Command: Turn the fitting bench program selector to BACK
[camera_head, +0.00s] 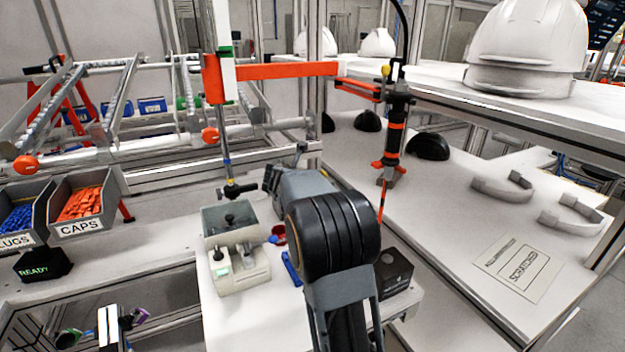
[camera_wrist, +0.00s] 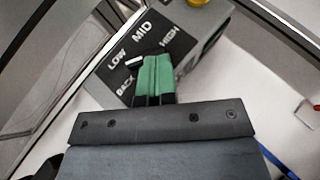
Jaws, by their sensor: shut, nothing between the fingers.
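In the wrist view, the program selector's black face (camera_wrist: 150,40) shows the white words LOW, MID, HIGH and BACK on a grey box. A short white bar (camera_wrist: 135,60) lies near LOW, just left of my fingers; it looks like the selector's pointer. My gripper (camera_wrist: 157,62) is shut, its green fingers together over the middle of the face. They hide most of any knob there, and I cannot tell whether they touch it. In the head view, my arm blocks a clear view of the fingertips and the selector face.
In the head view, a grey bench device (camera_head: 233,265) stands left of my arm and a dark box (camera_head: 395,272) right of it. An orange-banded hanging tool (camera_head: 393,140) is behind. Bins of caps (camera_head: 85,203) and plugs (camera_head: 20,217) are at left. The right bench has free room.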

